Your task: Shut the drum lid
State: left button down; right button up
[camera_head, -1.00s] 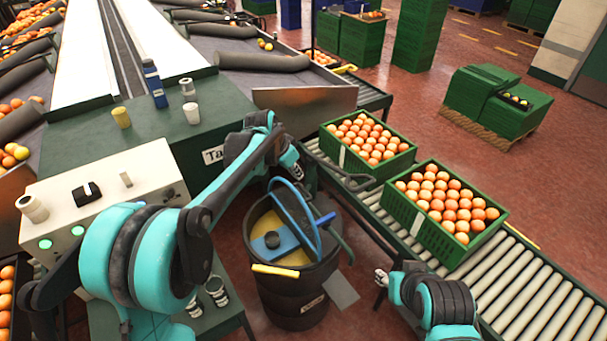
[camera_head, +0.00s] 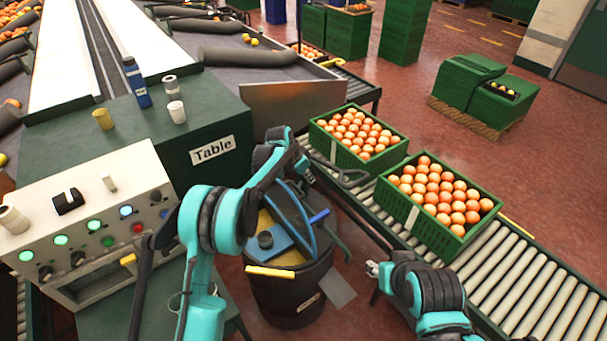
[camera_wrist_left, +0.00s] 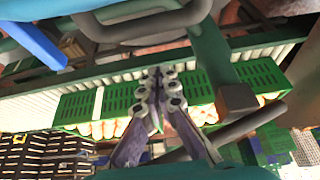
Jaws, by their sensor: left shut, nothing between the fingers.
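The black drum (camera_head: 283,298) stands on the floor in front of the roller conveyor. Its lid (camera_head: 303,213), with a blue rim, is tilted steeply up at the drum's right side, so the drum is partly uncovered. My left gripper (camera_head: 352,180) is beyond the raised lid, beside the conveyor's near edge. In the left wrist view its fingers (camera_wrist_left: 160,92) are together and empty. My right gripper (camera_head: 372,268) is right of the drum, too small to judge.
Two green crates of oranges (camera_head: 360,137) (camera_head: 440,206) stand on the conveyor (camera_head: 500,285) behind my left gripper. The control panel (camera_head: 95,235) and green table (camera_head: 215,150) are at the left.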

aim_at(291, 203)
pick_arm(q)
jog(key=s+a, duration=0.2)
jog(key=a, duration=0.1)
jog(key=shift+s+b, duration=0.1)
jog(key=shift+b, duration=0.3)
jog(key=shift+s+a+f, duration=0.1)
jog(key=shift+a, duration=0.05)
jog(key=shift+a, duration=0.1)
